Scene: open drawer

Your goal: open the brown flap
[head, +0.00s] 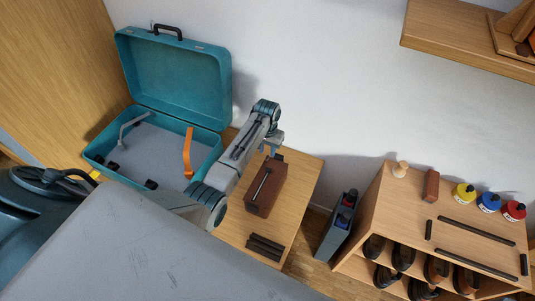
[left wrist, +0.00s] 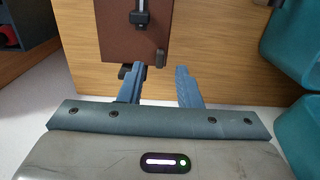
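The brown flap (head: 274,194) appears to be the top of a brown box-like object on the small wooden table. It looks closed, with a dark metal bar along it. In the left wrist view the brown flap (left wrist: 117,43) shows at the top, with part of the bar and a small grey piece at its edge. My left gripper (head: 271,150) hangs over the far end of the brown object. In the left wrist view its two fingers (left wrist: 158,72) are apart with nothing between them. I cannot tell whether a finger touches the flap's edge. My right gripper is not in view.
An open teal suitcase (head: 188,82) stands at the left of the wooden table (head: 302,182). Dark bars (head: 265,247) lie at its front. A grey bin (head: 334,232) stands to the right, then a wooden shelf unit (head: 400,205) with paint bottles (head: 488,203) on top.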

